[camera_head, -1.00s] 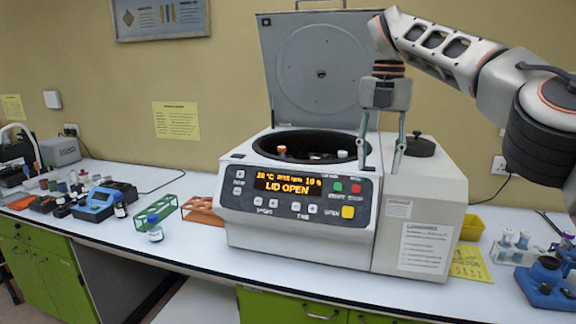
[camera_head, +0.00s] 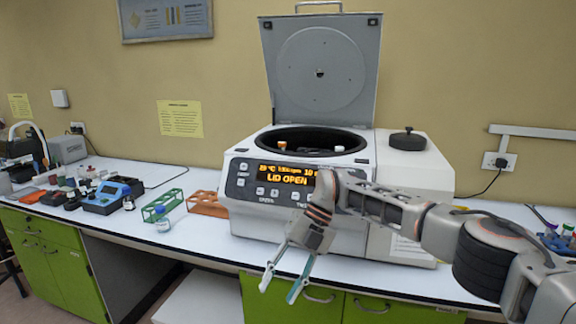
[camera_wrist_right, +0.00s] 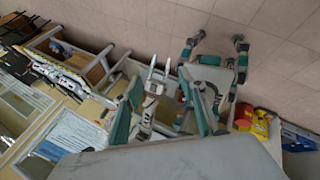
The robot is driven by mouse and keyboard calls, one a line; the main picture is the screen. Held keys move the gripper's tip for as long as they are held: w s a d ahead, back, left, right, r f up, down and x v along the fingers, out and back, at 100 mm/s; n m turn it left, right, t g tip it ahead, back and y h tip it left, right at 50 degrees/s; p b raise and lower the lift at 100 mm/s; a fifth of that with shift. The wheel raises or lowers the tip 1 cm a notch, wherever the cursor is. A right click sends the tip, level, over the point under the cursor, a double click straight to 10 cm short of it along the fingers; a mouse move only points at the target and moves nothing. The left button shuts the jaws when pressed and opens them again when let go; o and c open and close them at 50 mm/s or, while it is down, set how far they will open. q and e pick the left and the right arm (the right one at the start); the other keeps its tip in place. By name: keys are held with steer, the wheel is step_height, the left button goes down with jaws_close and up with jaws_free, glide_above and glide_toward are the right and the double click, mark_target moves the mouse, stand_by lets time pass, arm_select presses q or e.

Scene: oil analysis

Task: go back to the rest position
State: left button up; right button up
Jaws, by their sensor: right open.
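My right gripper (camera_head: 278,286) is open and empty in the head view. It hangs in front of the bench's front edge, below the centrifuge's control panel. My right arm crosses the lower right of the view and covers part of the panel. The right wrist view shows the gripper's two fingers (camera_wrist_right: 172,88) apart, with nothing between them, against a tilted view of the room and floor. My left gripper is not in the head view.
The centrifuge (camera_head: 250,219) stands on the white bench (camera_head: 180,236) with its lid (camera_head: 322,72) raised and "LID OPEN" displayed. Green cabinets (camera_head: 58,268) are below.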

steer(key=s+a+f+m+y, duration=0.2)
steer(key=s+a+y, duration=0.4)
steer(key=a, duration=0.3)
steer(key=s+a+f+m+y, duration=0.1)
steer(key=s+a+m+y, duration=0.1)
steer(key=s+a+y, duration=0.6)
steer(key=w+d+f+m+t+h, duration=0.3)
steer(key=d+f+m+t+h, duration=0.25)
steer(key=d+m+t, duration=0.45)
steer(key=w+d+f+m+t+h, duration=0.35)
steer(key=d+f+m+t, duration=0.4)
steer(key=m+t, duration=0.35)
steer(key=s+d+f+m+g+h, duration=0.3)
steer(key=s+d+f, duration=0.5)
steer(key=d, duration=0.3)
steer(key=s+d+f+m+g+h, duration=0.3)
steer(key=s+d+f+m+h, duration=0.2)
steer(key=s+d+f, duration=0.3)
steer(key=s+d, duration=0.1)
steer(key=d, duration=0.2)
steer(key=shift+s+d+f+h, duration=0.3)
steer(key=shift+s+d, duration=0.05)
